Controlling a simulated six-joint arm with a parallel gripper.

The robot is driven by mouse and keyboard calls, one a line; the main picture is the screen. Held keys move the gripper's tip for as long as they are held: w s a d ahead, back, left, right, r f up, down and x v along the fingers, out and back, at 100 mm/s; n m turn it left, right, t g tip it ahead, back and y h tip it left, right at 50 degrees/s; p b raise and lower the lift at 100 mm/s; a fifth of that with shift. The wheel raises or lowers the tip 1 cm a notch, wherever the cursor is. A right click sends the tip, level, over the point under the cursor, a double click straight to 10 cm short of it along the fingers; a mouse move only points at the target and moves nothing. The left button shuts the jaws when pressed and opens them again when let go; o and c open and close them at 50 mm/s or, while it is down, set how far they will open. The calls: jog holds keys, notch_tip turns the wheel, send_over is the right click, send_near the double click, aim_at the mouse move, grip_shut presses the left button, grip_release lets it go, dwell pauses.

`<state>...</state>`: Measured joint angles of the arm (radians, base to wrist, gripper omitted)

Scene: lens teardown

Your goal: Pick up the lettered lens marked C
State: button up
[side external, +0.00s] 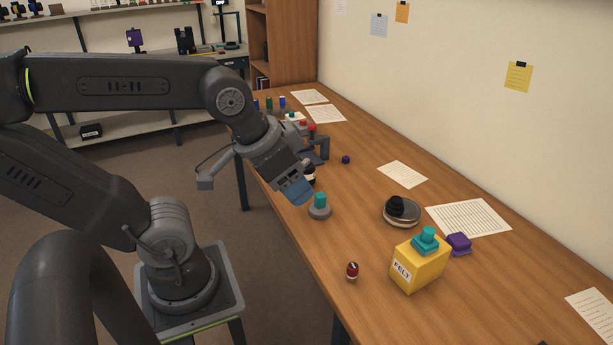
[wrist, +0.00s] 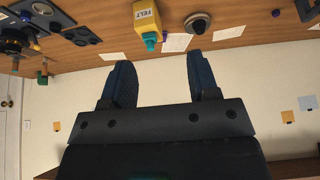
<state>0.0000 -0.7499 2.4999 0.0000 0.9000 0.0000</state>
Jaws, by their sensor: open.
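I cannot make out a lens with the letter C in either view; no such letter is legible. My gripper (side external: 298,196) is over the near edge of the wooden table, pointing down at a slant. In the wrist view my gripper (wrist: 160,68) has its two dark blue fingers well apart, with nothing between them. In the side view a grey round base with a teal knob (side external: 319,207) stands just right of and below the fingers. A dark blue-grey plate with round recesses (wrist: 50,13) shows at the wrist view's upper left; its contents are too small to identify.
A yellow FELT box (side external: 420,264) with a teal piece (side external: 426,241) on top stands on the table (side external: 480,300). Nearby are a round dish with a black knob (side external: 396,205), a purple block (side external: 459,243) and a small red item (side external: 352,271). Bare table lies between them.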

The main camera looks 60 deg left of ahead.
jog(key=shift+o, duration=0.2)
jog(key=o, duration=0.7)
jog(key=shift+o, duration=0.2)
jog(key=n+g+y, duration=0.5)
jog(key=n, duration=1.1)
send_over(306, 162)
jog(key=d, duration=0.5)
notch_tip(306, 162, down, 13)
jog(key=shift+h, duration=0.3)
jog(key=x, duration=0.7)
jog(key=shift+s+a+f, duration=0.2)
jog(key=shift+s+f, duration=0.05)
jog(key=shift+a+x, duration=0.2)
jog(key=shift+x, duration=1.3)
jog(key=shift+a+x, duration=0.2)
jog(key=shift+x, duration=1.3)
